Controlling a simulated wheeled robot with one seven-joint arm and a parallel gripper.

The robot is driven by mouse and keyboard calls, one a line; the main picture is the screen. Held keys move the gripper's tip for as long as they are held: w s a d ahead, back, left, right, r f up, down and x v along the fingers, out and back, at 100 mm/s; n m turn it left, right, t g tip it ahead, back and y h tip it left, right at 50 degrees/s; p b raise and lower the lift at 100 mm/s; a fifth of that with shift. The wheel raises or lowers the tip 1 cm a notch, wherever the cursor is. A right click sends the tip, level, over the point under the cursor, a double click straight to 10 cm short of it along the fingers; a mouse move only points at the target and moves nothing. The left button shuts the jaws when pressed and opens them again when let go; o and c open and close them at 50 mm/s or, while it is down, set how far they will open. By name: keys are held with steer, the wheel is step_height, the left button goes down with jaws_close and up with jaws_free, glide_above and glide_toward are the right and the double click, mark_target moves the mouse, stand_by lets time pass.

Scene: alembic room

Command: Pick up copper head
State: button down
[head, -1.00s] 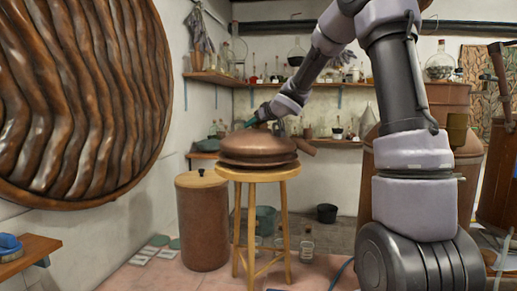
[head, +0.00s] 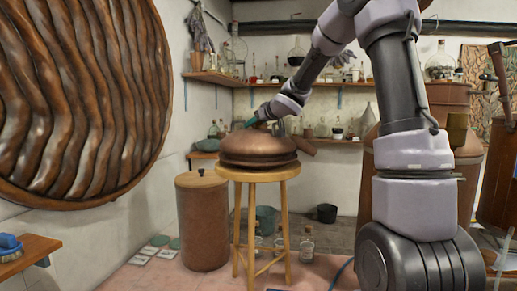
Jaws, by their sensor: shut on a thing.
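The copper head (head: 258,149) is a rounded copper dome with a wide rim and a short spout pointing right. It sits on, or very close to, the round top of a wooden stool (head: 258,174) in the middle of the head view. My gripper (head: 253,122) is at the top of the dome, reaching in from the upper right, and is shut on the copper head. The fingertips are small in this view, and the exact grip point is partly hidden.
A brown lidded barrel (head: 203,222) stands left of the stool. Wall shelves (head: 216,77) with glassware are behind. A large copper vessel (head: 447,105) stands at right, behind my arm. Bottles (head: 307,246) stand on the floor by the stool.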

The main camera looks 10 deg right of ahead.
step_height(320, 180, up, 10)
steer(key=shift+r, duration=0.15)
stand_by(1.1)
steer(key=c, duration=1.3)
jaws_free()
jaws_close()
